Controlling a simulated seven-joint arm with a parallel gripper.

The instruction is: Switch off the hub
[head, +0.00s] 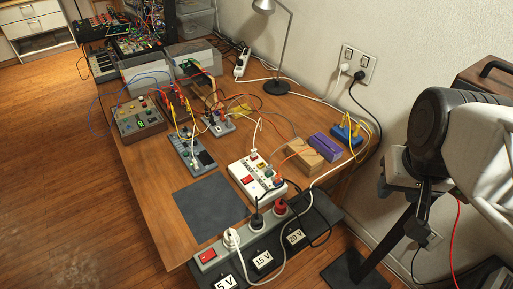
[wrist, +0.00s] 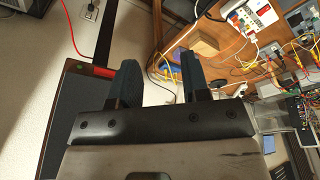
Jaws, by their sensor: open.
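A white box with sockets, plugs and a red rocker switch (head: 248,180), which looks like the hub (head: 262,190), lies near the front right of the wooden table. Several cables run from it. It also shows at the top of the wrist view (wrist: 266,12), upper right. A dark strip (head: 285,236) at the table's front edge has another red switch (head: 207,254), several plugs and voltage labels. I cannot read either switch's position. My gripper (wrist: 160,68) is open and empty in the wrist view, well away from the white box. Its fingers do not show in the head view.
Beside the white box are a wooden block (head: 302,157), a purple block (head: 325,147) and a blue piece with yellow leads (head: 346,132). A lamp (head: 277,84) stands behind. Loose cables cross the table. A dark mat (head: 212,207) lies bare to the left.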

